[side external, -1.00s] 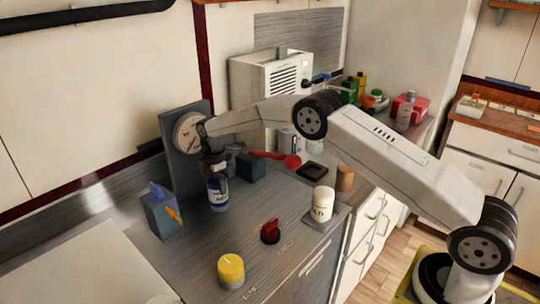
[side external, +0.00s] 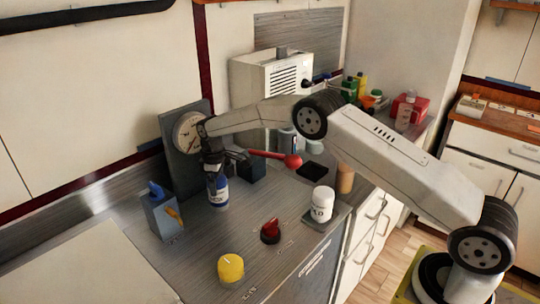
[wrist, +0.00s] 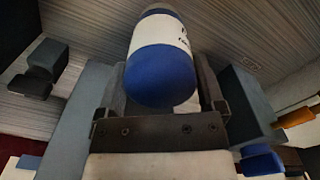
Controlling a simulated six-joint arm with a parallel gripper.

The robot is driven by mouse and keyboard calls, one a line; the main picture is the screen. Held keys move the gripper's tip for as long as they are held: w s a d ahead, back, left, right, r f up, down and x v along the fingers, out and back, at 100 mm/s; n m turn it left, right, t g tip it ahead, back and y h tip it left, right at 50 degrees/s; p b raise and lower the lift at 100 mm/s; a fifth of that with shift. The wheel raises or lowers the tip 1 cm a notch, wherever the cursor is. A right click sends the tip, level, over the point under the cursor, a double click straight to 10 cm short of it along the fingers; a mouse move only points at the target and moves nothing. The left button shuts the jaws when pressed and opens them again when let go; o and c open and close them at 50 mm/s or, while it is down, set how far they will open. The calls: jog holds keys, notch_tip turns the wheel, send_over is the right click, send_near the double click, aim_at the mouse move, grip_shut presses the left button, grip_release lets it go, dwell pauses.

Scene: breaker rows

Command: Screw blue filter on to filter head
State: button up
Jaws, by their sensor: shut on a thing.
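The blue filter (side external: 218,194) is a blue cylinder with a white label band. It stands roughly upright near the grey back panel (side external: 178,165) in the side view; I cannot tell whether its base touches the counter. My gripper (side external: 214,171) is around its upper part and hides its top. In the wrist view my gripper (wrist: 161,85) is shut on the filter (wrist: 163,70), with one finger on each side. I cannot clearly make out the filter head; a dark block (side external: 251,168) beside the gripper has a red-handled part near it.
A grey box (side external: 160,217) with blue and yellow parts stands left of the filter. A yellow knob (side external: 230,268), a red switch (side external: 270,231) and a white canister (side external: 321,205) stand in front and right. The red handle (side external: 275,157) is close to my gripper.

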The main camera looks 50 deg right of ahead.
jog(key=m, duration=0.6)
dwell(0.3)
jog(key=o, duration=0.9)
jog(key=n, duration=0.8)
jog(key=shift+n, duration=0.4)
jog(key=n, duration=0.4)
jog(key=shift+n, duration=2.7)
